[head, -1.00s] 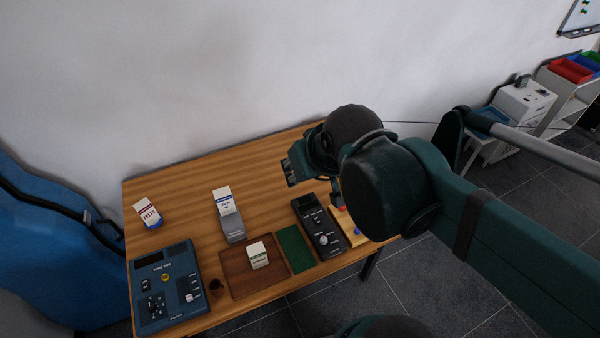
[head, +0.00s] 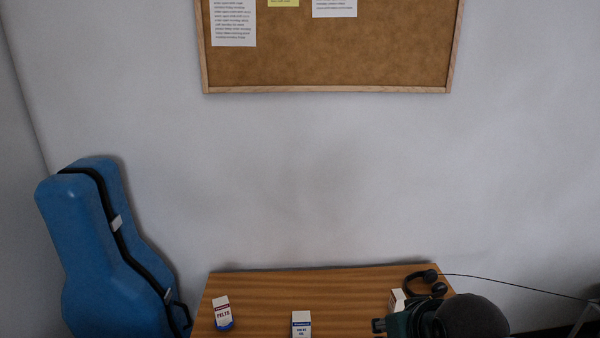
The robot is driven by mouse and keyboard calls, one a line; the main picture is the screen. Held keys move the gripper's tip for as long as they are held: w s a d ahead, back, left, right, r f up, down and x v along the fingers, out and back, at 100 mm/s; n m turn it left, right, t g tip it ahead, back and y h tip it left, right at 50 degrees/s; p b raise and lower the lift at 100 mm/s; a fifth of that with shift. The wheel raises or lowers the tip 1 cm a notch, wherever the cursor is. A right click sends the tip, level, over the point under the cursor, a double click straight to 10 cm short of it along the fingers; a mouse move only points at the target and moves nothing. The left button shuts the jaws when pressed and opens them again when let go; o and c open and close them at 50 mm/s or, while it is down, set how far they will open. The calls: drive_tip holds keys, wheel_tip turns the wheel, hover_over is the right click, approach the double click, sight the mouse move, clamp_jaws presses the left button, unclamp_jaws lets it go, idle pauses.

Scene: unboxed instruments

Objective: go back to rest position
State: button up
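My gripper (head: 379,325) shows only in part at the bottom of the head view, right of centre, over the wooden table (head: 270,290). It points left and looks dark and small. I cannot tell whether its fingers are open or shut, and I see nothing clearly held. My dark green and black wrist is behind it and hides part of the table's right side. The rest of my arm is below the picture.
On the table stand a FELTS box (head: 222,314), a second white and blue box (head: 301,324) and, near my wrist, a white box (head: 397,300) and black headphones (head: 428,281). A blue instrument case (head: 90,240) leans left. A corkboard (head: 330,60) hangs above.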

drive_tip(key=shift+f+b, duration=1.75)
drive_tip(key=shift+f, duration=0.45)
